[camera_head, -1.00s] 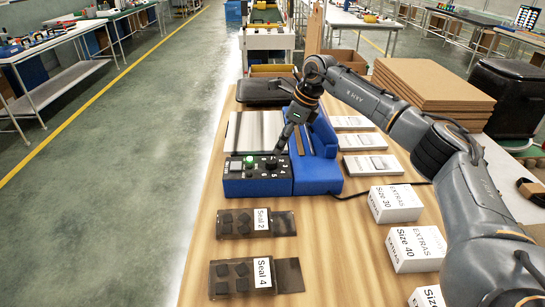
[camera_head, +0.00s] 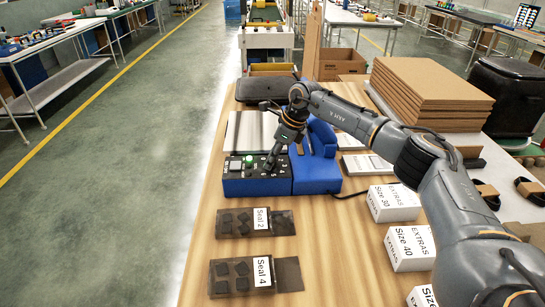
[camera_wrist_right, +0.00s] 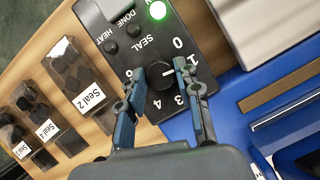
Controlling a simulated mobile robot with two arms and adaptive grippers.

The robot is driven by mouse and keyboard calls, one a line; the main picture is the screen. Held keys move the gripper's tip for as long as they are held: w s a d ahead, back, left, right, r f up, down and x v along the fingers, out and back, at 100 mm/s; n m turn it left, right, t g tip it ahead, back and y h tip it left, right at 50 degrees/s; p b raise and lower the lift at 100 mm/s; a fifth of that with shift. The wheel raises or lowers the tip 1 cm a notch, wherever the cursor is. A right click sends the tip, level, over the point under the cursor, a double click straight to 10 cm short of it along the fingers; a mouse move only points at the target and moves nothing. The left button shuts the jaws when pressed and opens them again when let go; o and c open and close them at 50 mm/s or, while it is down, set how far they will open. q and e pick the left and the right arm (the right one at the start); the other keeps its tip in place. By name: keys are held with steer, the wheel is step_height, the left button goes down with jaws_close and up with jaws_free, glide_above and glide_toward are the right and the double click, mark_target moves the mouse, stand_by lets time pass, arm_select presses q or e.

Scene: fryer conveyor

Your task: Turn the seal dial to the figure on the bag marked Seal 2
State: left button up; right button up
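The blue sealer's black control panel (camera_head: 236,168) has a lit green button (camera_head: 249,160). The black dial (camera_wrist_right: 170,76) sits under the word SEAL in the wrist view, ringed by figures including 0, 3 and 4; its pointer is not clear. My right gripper (camera_head: 270,166) is down at the panel and hides the dial in the head view. In the wrist view its fingers (camera_wrist_right: 160,70) are apart, one on each side of the dial; contact is unclear. The bag marked Seal 2 (camera_head: 229,233) lies in front of the sealer and shows in the wrist view (camera_wrist_right: 70,72). My left gripper is out of view.
The bag marked Seal 4 (camera_head: 222,287) lies nearer on the wooden table. White EXTRAS boxes (camera_head: 395,205) stand to the right. Stacked cardboard (camera_head: 430,95) is behind my right arm. A dark case (camera_head: 265,88) lies behind the sealer.

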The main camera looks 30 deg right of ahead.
steer(key=shift+c, duration=0.9)
steer(key=shift+r+m, duration=0.1)
steer(key=shift+m, duration=0.3)
steer(key=m+h+p, duration=0.1)
steer(key=m, duration=0.1)
steer(key=shift+m+t+p, duration=0.3)
steer(key=shift+t+p, duration=0.1)
steer(key=shift+a+m+h, duration=0.15)
steer(key=shift+m+h, duration=0.35)
steer(key=shift+m, duration=0.6)
steer(key=shift+m+t+h, duration=0.3)
steer(key=shift+m+h, duration=0.1)
steer(key=shift+m, duration=0.7)
steer(key=o, duration=1.2)
steer(key=shift+c, duration=0.2)
